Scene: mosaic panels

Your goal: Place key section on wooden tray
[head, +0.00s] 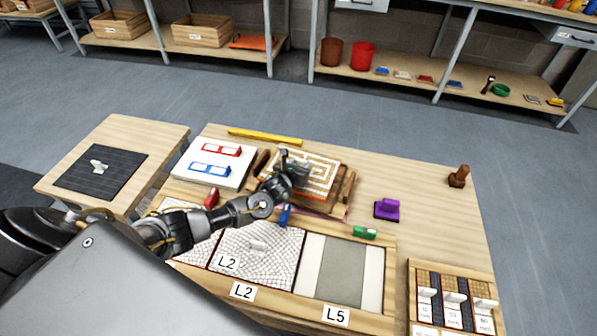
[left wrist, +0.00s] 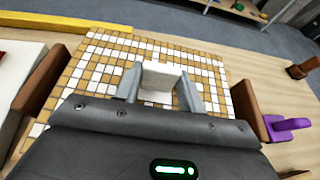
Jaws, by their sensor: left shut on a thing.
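The key section (head: 322,168) is a panel with a tan and white key pattern and a pale block handle on top. It also fills the left wrist view (left wrist: 200,62). My left gripper (head: 290,172) is shut on the handle (left wrist: 158,80), with one finger on each side. The panel lies over the wooden tray (head: 347,192), between the tray's two brown end pieces, seen at left (left wrist: 42,78) and right (left wrist: 246,108) in the left wrist view. I cannot tell whether it touches the tray floor. My right gripper is not in view.
A white board with red and blue frames (head: 240,166) lies left of the tray. A yellow bar (head: 265,136) lies behind. A purple block (head: 387,209) and a green block (head: 364,232) stand to the right. Labelled panels (head: 275,270) lie in front. The table's right rear is mostly clear.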

